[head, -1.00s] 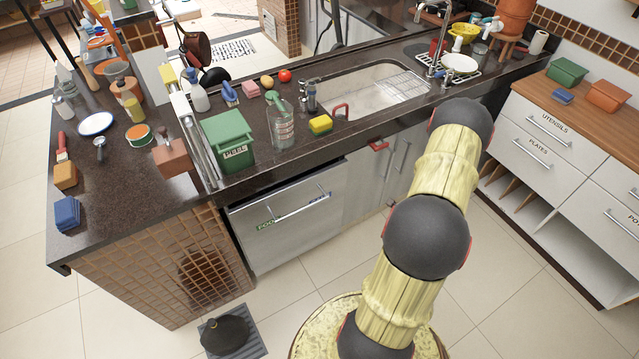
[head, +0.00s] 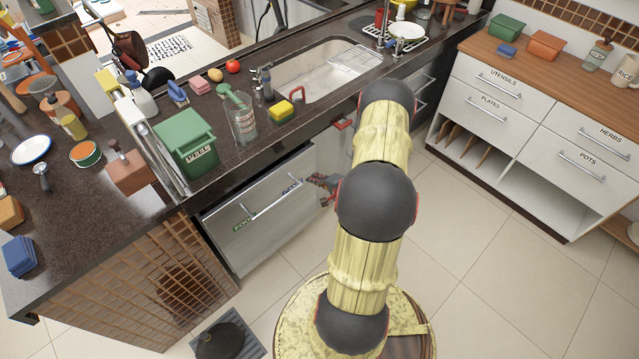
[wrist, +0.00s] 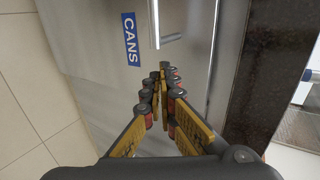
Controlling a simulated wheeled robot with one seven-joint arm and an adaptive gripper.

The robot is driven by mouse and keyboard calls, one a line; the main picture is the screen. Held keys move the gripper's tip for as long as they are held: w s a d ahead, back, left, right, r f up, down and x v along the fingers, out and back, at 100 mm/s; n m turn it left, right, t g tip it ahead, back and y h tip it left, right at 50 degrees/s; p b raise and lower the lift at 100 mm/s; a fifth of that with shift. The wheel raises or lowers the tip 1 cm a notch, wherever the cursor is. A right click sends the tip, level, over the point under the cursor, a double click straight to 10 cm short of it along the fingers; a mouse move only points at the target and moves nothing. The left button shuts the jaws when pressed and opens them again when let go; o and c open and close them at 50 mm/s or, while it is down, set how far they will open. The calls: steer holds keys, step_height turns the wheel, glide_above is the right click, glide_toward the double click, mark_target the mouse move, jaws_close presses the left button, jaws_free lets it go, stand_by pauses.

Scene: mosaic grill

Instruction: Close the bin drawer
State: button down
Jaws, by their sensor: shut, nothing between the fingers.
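The bin drawer (head: 262,232) is the steel-grey front under the counter's left part, with a long bar handle (head: 268,208) and labels near it. It appears nearly flush with the cabinet; any narrow gap is hard to judge. My gripper (head: 319,181) is by the drawer's right end, partly hidden by my arm. In the wrist view my gripper (wrist: 163,73) is shut and empty, its fingers pointing at the grey front. The blue CANS label (wrist: 131,39) and the handle's end (wrist: 155,25) lie just beyond the fingertips. I cannot tell if they touch the front.
The dark counter (head: 90,240) overhangs the drawer and carries a green PEEL bin (head: 186,143), a glass bottle (head: 240,118) and a yellow sponge (head: 281,111). A dark pan-like object (head: 219,342) lies on the floor. Tiled floor is free at right, before the white drawers (head: 500,110).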

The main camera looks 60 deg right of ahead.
mark_target(297, 166)
steer(key=x, duration=0.2)
steer(key=b+x, duration=0.1)
steer(key=x, duration=0.1)
steer(key=r+x, duration=0.1)
steer(key=x, duration=0.1)
steer(key=shift+w+d, duration=0.1)
steer(key=shift+w, duration=0.15)
steer(key=shift+w+d+r+b, duration=0.1)
steer(key=shift+w+b, duration=0.1)
steer(key=shift+w, duration=0.2)
steer(key=shift+w+d+b, duration=0.15)
steer(key=shift+w, duration=0.25)
steer(key=w, duration=0.2)
steer(key=w+d, duration=0.1)
steer(key=w, duration=0.1)
steer(key=shift+a, duration=0.1)
